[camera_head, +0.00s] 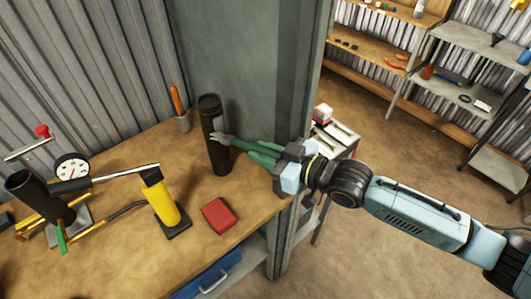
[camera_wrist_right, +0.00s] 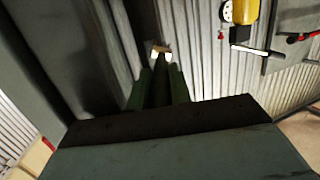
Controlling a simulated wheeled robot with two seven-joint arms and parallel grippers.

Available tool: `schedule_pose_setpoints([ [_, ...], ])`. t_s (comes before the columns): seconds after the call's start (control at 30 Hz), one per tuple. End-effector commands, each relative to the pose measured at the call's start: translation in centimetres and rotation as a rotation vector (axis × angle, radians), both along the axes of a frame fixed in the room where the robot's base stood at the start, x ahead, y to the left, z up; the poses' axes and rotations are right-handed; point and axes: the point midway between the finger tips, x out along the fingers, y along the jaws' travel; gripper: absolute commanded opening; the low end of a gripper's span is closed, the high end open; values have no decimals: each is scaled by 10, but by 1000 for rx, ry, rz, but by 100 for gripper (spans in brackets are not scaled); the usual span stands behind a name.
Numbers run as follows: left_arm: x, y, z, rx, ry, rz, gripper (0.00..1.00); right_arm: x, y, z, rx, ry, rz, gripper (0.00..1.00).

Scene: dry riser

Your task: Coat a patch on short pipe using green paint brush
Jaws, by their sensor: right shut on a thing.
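The short pipe (camera_head: 216,160) is a dark cylinder standing upright on the wooden bench beside the grey column. My right gripper (camera_head: 264,153) reaches in from the right and is shut on the green paint brush (camera_head: 236,142). The brush points left, and its pale bristles overlap the pipe's upper part in the head view. I cannot tell whether they touch it. In the right wrist view the brush (camera_wrist_right: 160,82) shows between the fingers, with a pale tip beyond. My left gripper is not in view.
A red block (camera_head: 219,215) and a yellow pump cylinder (camera_head: 160,203) with a long lever stand nearer on the bench (camera_head: 130,245). A gauge (camera_head: 72,168) and another dark tube (camera_head: 35,195) are at left.

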Motion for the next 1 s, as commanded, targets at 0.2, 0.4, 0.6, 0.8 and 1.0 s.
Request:
schedule_pose_setpoints([
  [0.2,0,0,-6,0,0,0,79,7,-11,-1,-4,-2,0,0],
  [0.4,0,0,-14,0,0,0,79,21,-30,-1,-10,-8,-9,0],
  [0.6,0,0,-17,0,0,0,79,27,-41,1,-10,-10,-14,0],
  [0.8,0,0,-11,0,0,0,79,27,-38,3,-8,-8,-12,0],
  [1.0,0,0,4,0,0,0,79,17,-25,5,-10,-8,-11,0],
])
